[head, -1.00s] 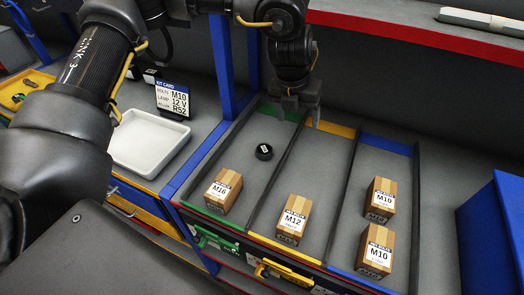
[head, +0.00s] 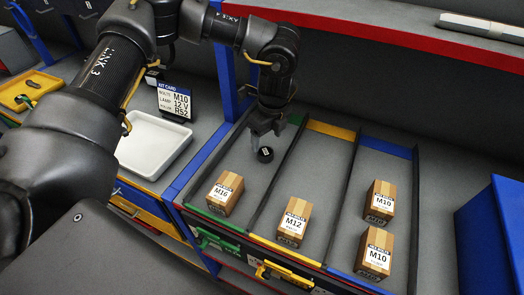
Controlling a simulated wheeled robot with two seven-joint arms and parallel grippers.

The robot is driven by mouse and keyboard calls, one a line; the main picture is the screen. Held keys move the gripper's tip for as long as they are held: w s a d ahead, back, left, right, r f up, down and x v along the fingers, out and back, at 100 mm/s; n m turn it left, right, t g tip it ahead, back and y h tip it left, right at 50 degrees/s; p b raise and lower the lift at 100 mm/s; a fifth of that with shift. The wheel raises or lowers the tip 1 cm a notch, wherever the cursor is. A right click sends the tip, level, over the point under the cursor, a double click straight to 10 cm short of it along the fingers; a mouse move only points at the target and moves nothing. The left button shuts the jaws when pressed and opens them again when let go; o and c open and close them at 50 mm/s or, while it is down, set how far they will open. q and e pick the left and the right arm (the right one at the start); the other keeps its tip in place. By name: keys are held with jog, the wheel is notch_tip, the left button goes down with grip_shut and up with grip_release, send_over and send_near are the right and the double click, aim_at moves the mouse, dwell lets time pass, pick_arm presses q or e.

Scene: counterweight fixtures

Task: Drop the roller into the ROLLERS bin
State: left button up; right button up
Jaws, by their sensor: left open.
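Whether the fingers touch the piece I cannot tell. My left arm comes in from the left and crosses the top of the view. My right gripper is not in view. No bin marked ROLLERS can be read. The kit card (head: 174,101) shows M10, 12 V and what looks like R52.
An M16 box (head: 225,193) stands low in the same lane, an M12 box (head: 294,222) in the yellow lane, and two M10 boxes (head: 380,202) in the blue lane. Dark dividers separate the lanes. An empty white tray (head: 152,143) lies left. A red-edged shelf (head: 400,50) overhangs behind.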

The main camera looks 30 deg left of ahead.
aim_at(265, 152)
pick_arm(q)
jog(key=shift+f, duration=0.6)
jog(key=shift+f+p, duration=0.15)
jog(key=shift+p, duration=0.2)
jog(key=f, duration=0.1)
jog(key=f+p, duration=0.2)
jog(key=shift+w+a+f, duration=0.2)
jog(key=shift+a+f, duration=0.05)
jog(key=shift+f, duration=0.05)
jog(key=shift+a+f, duration=0.1)
jog(key=shift+f, duration=0.5)
jog(key=c, duration=1.4)
